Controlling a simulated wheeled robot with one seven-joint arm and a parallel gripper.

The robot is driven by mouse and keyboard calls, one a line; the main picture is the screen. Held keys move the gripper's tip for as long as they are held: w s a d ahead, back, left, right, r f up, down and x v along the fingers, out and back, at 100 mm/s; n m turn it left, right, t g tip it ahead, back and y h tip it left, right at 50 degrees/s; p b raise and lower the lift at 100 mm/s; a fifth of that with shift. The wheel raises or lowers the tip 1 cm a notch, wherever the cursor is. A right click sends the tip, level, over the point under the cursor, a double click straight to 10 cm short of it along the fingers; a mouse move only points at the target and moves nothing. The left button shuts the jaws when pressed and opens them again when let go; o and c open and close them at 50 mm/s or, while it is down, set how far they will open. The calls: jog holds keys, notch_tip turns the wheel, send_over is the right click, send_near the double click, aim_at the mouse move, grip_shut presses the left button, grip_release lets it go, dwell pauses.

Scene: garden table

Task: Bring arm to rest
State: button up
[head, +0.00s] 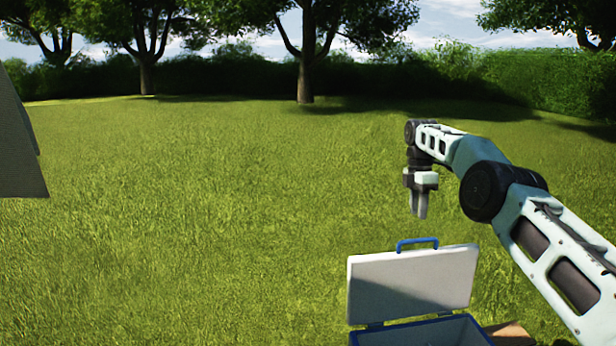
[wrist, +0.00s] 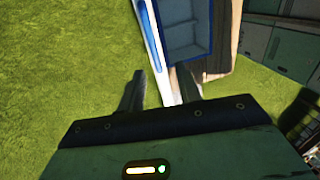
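My gripper (head: 419,214) hangs pointing down in the head view, above the raised lid of a cool box and clear of it. In the wrist view my gripper (wrist: 160,74) shows two fingers spread apart with nothing held between them. My arm reaches in from the right edge of the head view, bent at the elbow.
The white cool-box lid (head: 412,284) with a blue handle (head: 417,243) stands open. The blue-rimmed box (wrist: 190,38) looks empty where visible. A wooden surface (head: 510,333) lies beside it. A grey panel (head: 18,150) stands far left. Open grass lies between.

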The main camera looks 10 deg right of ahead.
jog(key=s+a+r+m, duration=0.1)
jog(key=s+a+r, duration=0.2)
jog(key=a, duration=0.4)
jog(key=s+a+r+m+t, duration=0.1)
jog(key=s+a+r, duration=0.1)
jog(key=a, duration=0.4)
jog(key=s+a+r+m, duration=0.1)
jog(key=s+a+r, duration=0.2)
jog(key=a, duration=0.4)
jog(key=s+a+r+m+y, duration=0.1)
jog(key=s+a, duration=0.3)
jog(key=s, duration=0.4)
jog(key=s+a+r+m, duration=0.1)
jog(key=s+a, duration=0.4)
jog(key=s, duration=0.2)
jog(key=s+d+f+m, duration=0.1)
jog(key=s+m, duration=0.1)
jog(key=s, duration=0.7)
jog(key=s+d+f+m+t, duration=0.1)
jog(key=s+d+f+m, duration=0.1)
jog(key=s, duration=0.7)
jog(key=s+d+f+m, duration=0.1)
jog(key=s+f, duration=0.1)
jog(key=s, duration=0.7)
jog(key=shift+d+m, duration=0.4)
jog(key=shift+s, duration=0.1)
